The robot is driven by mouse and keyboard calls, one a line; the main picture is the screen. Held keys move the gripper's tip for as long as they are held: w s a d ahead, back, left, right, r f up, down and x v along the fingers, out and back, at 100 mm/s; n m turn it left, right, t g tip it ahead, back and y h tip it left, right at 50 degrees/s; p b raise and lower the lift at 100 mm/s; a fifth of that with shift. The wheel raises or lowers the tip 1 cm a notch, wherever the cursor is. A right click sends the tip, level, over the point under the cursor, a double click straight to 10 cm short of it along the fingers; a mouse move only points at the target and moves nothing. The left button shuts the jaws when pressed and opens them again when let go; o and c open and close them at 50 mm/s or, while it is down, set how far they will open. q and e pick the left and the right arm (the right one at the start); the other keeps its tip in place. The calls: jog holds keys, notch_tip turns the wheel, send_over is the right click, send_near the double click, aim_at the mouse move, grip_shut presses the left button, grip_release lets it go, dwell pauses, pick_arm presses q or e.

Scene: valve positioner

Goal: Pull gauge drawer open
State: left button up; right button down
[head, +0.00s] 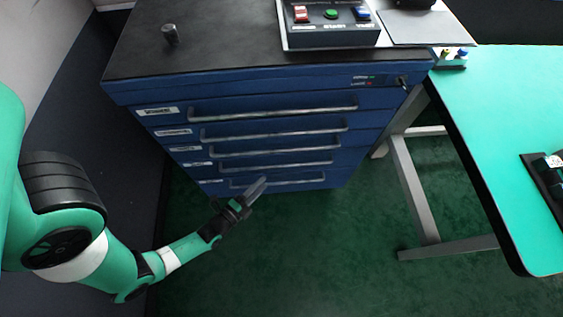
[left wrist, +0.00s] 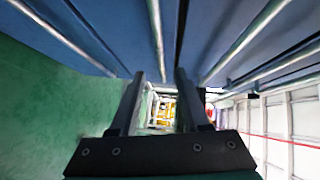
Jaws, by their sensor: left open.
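A blue cabinet (head: 240,88) has a stack of drawers with long metal bar handles and white labels at their left ends. The drawers look shut. The labels are too small to read, so I cannot tell which is the gauge drawer. The top handle (head: 272,114) and the bottom handle (head: 278,183) both show in the head view. My left gripper (head: 256,189) is in front of the lowest drawers, overlapping the bottom one. My right gripper is not in view.
A control box (head: 331,26) with coloured buttons and a small dark cylinder (head: 170,35) stand on the cabinet's black top. A green-topped table (head: 510,120) with metal legs stands at the right. The green floor (head: 300,250) in front of the cabinet is clear.

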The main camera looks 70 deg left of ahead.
aim_at(282, 165)
pick_arm(q)
jog(key=b+x, duration=0.4)
jog(key=x, duration=0.7)
jog(key=shift+w, duration=0.35)
grip_shut()
dwell(0.7)
